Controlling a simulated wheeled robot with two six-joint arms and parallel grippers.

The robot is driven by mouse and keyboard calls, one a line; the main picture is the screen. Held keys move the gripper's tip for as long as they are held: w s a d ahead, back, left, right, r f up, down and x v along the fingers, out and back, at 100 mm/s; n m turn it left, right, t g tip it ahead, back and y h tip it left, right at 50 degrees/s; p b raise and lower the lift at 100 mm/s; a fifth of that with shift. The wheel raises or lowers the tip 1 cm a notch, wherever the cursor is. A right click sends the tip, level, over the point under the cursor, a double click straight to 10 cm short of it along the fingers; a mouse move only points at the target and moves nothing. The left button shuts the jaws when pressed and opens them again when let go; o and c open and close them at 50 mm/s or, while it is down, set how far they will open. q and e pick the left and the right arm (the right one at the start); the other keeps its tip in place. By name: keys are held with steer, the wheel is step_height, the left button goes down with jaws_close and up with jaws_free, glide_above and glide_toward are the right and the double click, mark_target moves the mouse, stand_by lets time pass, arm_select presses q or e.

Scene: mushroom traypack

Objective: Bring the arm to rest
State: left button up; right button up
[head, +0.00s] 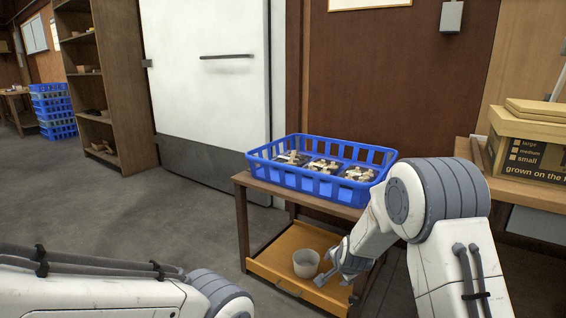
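My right arm comes in from the right and reaches down in front of the small table. I cannot tell whether a finger touches the cup. My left arm (95,285) lies across the bottom left corner, and its gripper is out of the picture.
A blue crate (318,184) holding dark trays of mushrooms stands on the small table (243,181). A cardboard box (526,145) sits on a bench at right. Stacked blue crates (53,110) stand far left. The floor at left is clear.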

steer(key=s+d+r+n+g, duration=0.1)
steer(key=s+r+n+g, duration=0.35)
steer(key=s, duration=0.95)
steer(key=s+d+r+n+g, duration=0.1)
steer(key=s+d+n, duration=0.1)
steer(key=s+n, duration=0.85)
steer(key=s+a+r+n+g+p, duration=0.1)
steer(key=s+a+r+n+p, duration=0.1)
steer(key=s+a+r, duration=0.45)
steer(key=s+a+r+n+g+p, duration=0.1)
steer(key=s+a+r+n+p, duration=0.15)
steer(key=s+a, duration=0.55)
step_height(320, 180, up, 38)
steer(key=s+d+p, duration=0.1)
steer(key=p, duration=3.6)
steer(key=shift+s+r+y+p, duration=0.25)
steer(key=shift+y+p, duration=0.15)
